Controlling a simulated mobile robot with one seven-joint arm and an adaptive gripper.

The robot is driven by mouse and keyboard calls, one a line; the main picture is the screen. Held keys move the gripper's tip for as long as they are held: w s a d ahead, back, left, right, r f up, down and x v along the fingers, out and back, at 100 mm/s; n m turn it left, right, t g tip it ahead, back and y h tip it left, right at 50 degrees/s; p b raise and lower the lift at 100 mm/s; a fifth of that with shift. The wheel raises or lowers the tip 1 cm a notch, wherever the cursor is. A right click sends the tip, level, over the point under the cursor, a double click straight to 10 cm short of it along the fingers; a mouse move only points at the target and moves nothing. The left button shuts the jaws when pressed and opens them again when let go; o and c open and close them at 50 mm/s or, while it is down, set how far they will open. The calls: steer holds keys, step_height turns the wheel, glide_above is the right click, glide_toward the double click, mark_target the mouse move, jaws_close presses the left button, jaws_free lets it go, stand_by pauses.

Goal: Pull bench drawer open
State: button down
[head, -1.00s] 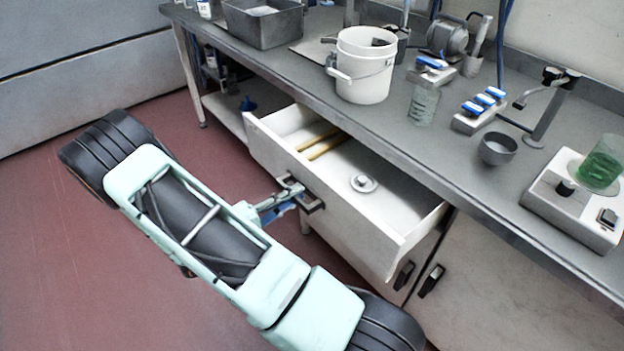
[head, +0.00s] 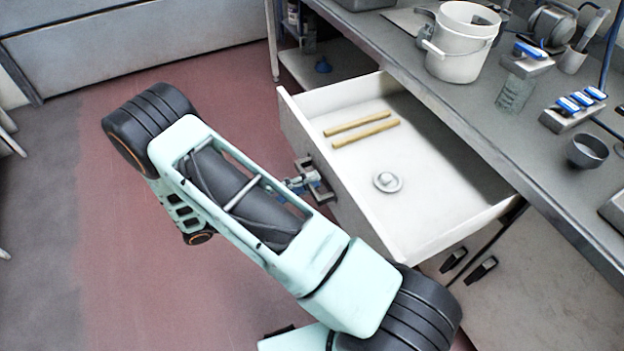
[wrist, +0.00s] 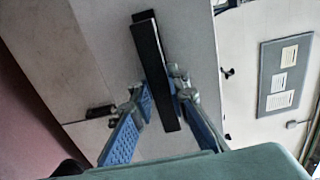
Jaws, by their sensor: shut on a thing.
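The white bench drawer (head: 430,215) is pulled well out from under the grey bench in the head view. Two wooden sticks (head: 362,130) and a small round grey-white disc (head: 387,181) lie inside it. My gripper (head: 306,184) is at the front of the drawer, shut on its dark bar handle (head: 322,188). In the wrist view the dark handle (wrist: 152,60) runs between the two blue-padded fingers (wrist: 158,104). My arm hides part of the floor in front of the drawer.
The bench top (head: 400,62) holds a white bucket (head: 462,45), a grey bowl (head: 587,151) and blue-topped items (head: 572,108). Cupboard doors (head: 535,275) with dark handles are below. Reddish floor (head: 110,240) is clear at the left.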

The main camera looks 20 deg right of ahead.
steer(key=c, duration=1.8)
jaws_free()
steer(key=shift+c, duration=0.2)
steer(key=s+a, duration=0.1)
steer(key=a, duration=1.1)
steer(key=shift+s, duration=0.35)
steer(key=shift+d, duration=0.1)
